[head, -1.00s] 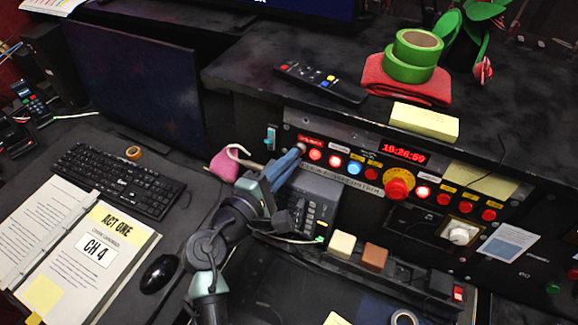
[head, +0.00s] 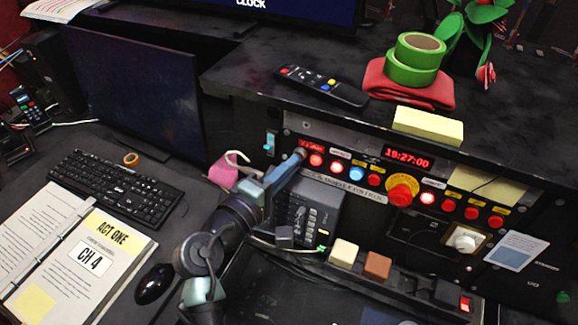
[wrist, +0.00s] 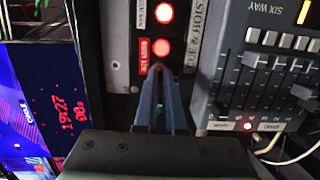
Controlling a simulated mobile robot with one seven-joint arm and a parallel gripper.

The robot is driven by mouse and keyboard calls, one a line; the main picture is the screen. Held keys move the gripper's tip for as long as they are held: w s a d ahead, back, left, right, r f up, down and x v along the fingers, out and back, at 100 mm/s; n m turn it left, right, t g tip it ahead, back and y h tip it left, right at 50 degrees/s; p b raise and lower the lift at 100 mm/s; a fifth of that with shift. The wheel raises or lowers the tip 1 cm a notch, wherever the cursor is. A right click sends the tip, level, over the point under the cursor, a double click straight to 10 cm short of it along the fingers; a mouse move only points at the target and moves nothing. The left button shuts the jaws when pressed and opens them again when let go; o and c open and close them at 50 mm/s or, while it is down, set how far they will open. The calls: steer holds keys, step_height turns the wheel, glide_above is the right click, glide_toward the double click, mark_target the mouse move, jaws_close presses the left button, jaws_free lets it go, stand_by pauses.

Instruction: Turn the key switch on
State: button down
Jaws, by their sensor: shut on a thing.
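My gripper (head: 296,157) reaches from the lower left to the left end of the lit control panel (head: 332,190). In the wrist view its two blue fingers (wrist: 158,72) are close together at the panel face, below a lit red button (wrist: 162,48). A small reddish part shows at the fingertips, but the fingers hide most of what they are shut on. I cannot make out a key there. A white knob (head: 465,239) on a pale square plate sits at the panel's lower right, well apart from my gripper. I cannot tell whether it is the key switch.
Several red buttons, a blue lit button (head: 356,173) and a large red knob on a yellow disc (head: 402,192) line the panel. A slider box (head: 312,218) stands below my gripper. A pink mug (head: 226,170) is close on its left. The dark shelf (head: 262,62) overhangs above.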

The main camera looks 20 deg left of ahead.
steer(key=c, duration=1)
jaws_free()
steer(key=b+v, duration=0.2)
steer(key=v, duration=1.1)
steer(key=shift+b, duration=0.35)
